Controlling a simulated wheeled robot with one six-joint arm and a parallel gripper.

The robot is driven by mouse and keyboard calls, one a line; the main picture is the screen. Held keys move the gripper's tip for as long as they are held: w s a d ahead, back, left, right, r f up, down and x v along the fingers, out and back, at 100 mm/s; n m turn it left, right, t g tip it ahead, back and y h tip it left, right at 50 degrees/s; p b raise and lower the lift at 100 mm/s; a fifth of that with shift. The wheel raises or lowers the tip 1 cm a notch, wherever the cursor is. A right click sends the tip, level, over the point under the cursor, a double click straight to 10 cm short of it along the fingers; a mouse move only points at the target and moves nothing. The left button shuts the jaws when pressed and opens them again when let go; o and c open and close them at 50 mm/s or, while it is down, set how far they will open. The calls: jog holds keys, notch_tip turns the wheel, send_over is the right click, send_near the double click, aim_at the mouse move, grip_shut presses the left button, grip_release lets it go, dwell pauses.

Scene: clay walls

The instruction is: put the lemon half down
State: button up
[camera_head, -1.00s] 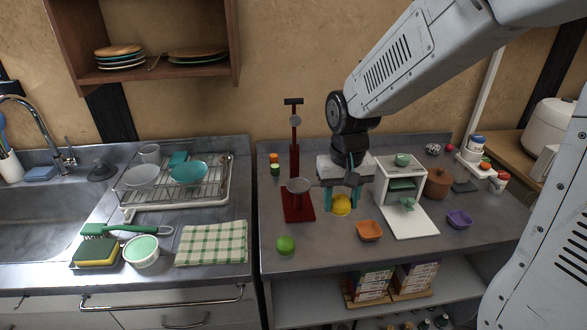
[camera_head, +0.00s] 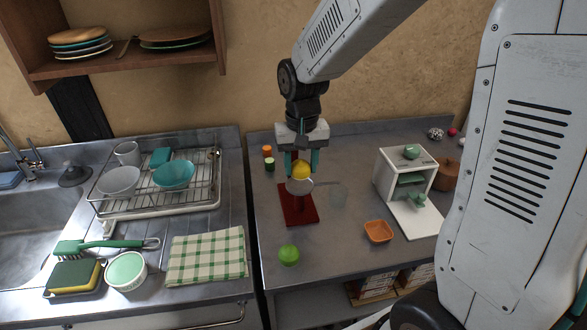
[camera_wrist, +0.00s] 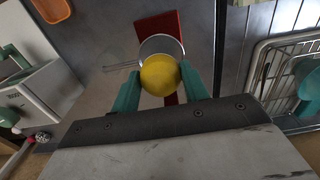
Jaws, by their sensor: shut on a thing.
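My gripper (camera_head: 301,165) is shut on the yellow lemon half (camera_head: 301,171), held between its teal fingers with the rounded side showing. Below it is the round grey cup (camera_head: 298,188) of a red press, whose flat red base (camera_head: 298,211) stands on the counter. In the wrist view the lemon half (camera_wrist: 160,75) covers part of the cup's rim (camera_wrist: 160,41), with the red base (camera_wrist: 168,24) beyond. I cannot tell whether the lemon touches the cup. My gripper and arm hide the press's upright.
A green lime (camera_head: 288,255) and an orange bowl (camera_head: 378,232) sit in front. A white stand (camera_head: 420,218) with green parts is to the right. Two small jars (camera_head: 268,157) stand behind left. The dish rack (camera_head: 160,190) is left, beside the checked cloth (camera_head: 207,256).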

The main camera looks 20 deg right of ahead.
aim_at(300, 177)
jog(key=shift+w+a+f, duration=0.1)
jog(key=shift+f, duration=1.65)
jog(key=shift+f, duration=0.2)
